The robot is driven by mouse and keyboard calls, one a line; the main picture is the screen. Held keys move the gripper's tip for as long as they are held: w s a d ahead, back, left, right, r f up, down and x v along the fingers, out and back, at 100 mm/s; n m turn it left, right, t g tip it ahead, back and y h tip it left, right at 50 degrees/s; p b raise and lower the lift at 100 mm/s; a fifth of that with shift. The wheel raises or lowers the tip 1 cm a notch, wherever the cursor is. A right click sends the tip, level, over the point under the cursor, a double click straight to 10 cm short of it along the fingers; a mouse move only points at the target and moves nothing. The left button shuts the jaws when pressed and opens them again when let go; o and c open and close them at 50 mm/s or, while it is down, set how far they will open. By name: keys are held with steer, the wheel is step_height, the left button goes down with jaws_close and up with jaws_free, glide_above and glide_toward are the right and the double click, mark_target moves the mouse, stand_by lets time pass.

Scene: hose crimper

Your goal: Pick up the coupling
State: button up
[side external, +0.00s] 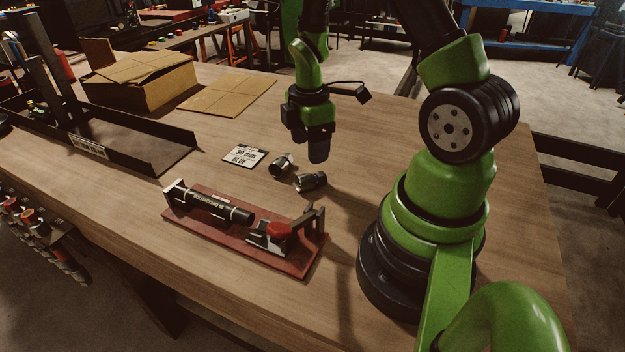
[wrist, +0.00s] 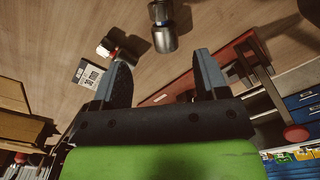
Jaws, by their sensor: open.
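Two short metal couplings lie on the wooden table. In the wrist view, one coupling (wrist: 162,28) is at the top middle, beyond the fingertips, and a smaller one with a reddish part (wrist: 117,46) is at the upper left. My gripper (side external: 317,148) hangs above the table behind the couplings, touching neither. In the wrist view my gripper (wrist: 162,70) is open with nothing between its fingers.
A red fixture board (side external: 225,240) with a black cylinder and red knob stands in front. The printed card (side external: 245,156) lies left of the couplings. A black tray (side external: 160,155) and cardboard box (side external: 140,85) are farther left. Bare table lies behind the card.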

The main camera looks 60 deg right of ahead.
mark_target(311, 174)
steer(key=shift+s+a+f, duration=0.1)
steer(key=shift+s+f, duration=0.05)
steer(key=shift+f, duration=1.85)
steer(key=shift+s+a+f, duration=0.1)
steer(key=shift+f, duration=1.85)
steer(key=c, duration=1.1)
steer(key=shift+c, duration=0.2)
steer(key=shift+r, duration=0.1)
